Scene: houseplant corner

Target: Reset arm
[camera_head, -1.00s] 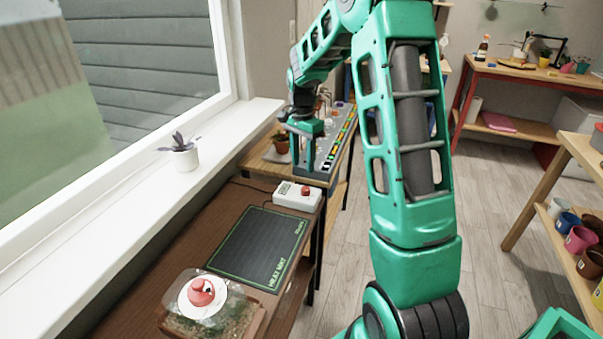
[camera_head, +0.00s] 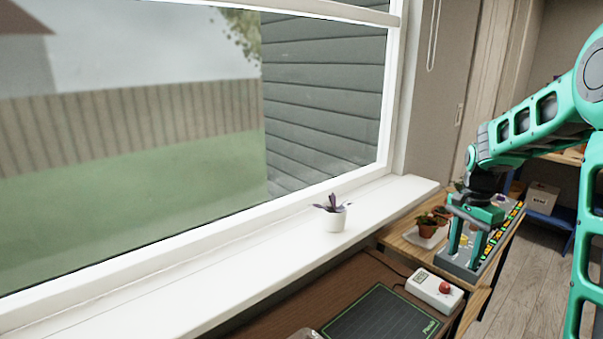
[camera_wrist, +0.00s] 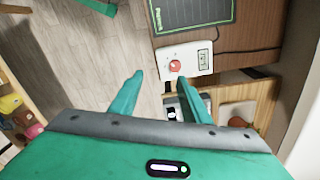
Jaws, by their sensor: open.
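My gripper (camera_head: 466,250) is at the right in the head view, pointing down, with its two green fingers apart and nothing between them. It hangs in front of the grey device with coloured keys (camera_head: 497,241) on the wooden table. In the wrist view the open fingers of my gripper (camera_wrist: 158,92) show above the floor and the table edge. The white control box with a red knob (camera_wrist: 174,63) lies beyond the fingertips, apart from them. The same control box (camera_head: 434,291) shows below my gripper in the head view.
A heat mat (camera_head: 380,318) lies on the brown table. A white pot with a purple plant (camera_head: 335,219) stands on the windowsill (camera_head: 270,255). Terracotta potted plants (camera_head: 427,228) stand left of my gripper. Open floor (camera_wrist: 85,60) shows left of the tables.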

